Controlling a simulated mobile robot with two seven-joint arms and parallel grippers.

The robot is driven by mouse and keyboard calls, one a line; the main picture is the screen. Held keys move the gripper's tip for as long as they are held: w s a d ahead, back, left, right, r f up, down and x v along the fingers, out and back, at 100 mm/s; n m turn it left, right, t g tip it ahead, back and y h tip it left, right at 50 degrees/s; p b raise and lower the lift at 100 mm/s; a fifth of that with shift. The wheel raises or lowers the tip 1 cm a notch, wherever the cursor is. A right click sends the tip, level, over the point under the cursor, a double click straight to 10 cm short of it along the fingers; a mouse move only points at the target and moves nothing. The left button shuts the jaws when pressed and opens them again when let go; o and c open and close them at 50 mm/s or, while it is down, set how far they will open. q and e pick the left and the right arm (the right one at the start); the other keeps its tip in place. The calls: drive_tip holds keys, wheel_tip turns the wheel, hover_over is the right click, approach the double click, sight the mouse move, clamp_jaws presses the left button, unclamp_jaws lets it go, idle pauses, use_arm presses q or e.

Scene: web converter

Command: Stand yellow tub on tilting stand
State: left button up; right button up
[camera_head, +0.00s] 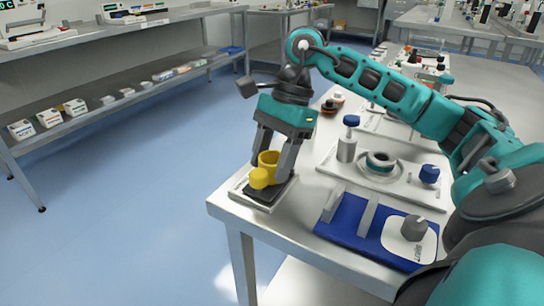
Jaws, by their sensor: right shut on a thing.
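My right gripper (274,168) points down at the table's near left corner and is shut on the yellow tub (268,158), one finger on each side of it. A second short yellow cylinder (258,178) shows just in front of the tub; I cannot tell whether it is a separate piece. Below them is a low stand with a black pad (265,194) on a white base. The tub is over this pad, but the fingers and the yellow cylinder hide whether it touches. My left gripper is not in view.
To the right on the table (222,203) are a blue tray (338,228) with a grey knob (414,228), a round dark-ringed fixture (380,163) and a blue-capped bottle (347,149). A shelf bench (110,110) stands across the open floor on the left.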

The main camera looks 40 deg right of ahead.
idle(0.3)
drive_tip(key=o, duration=1.2)
drive_tip(key=shift+o, duration=0.2)
drive_tip(key=shift+o, duration=0.9)
drive_tip(key=shift+r, duration=0.1)
wheel_tip(320, 180, up, 7)
drive_tip(key=p, duration=0.5)
drive_tip(key=shift+p, duration=0.4)
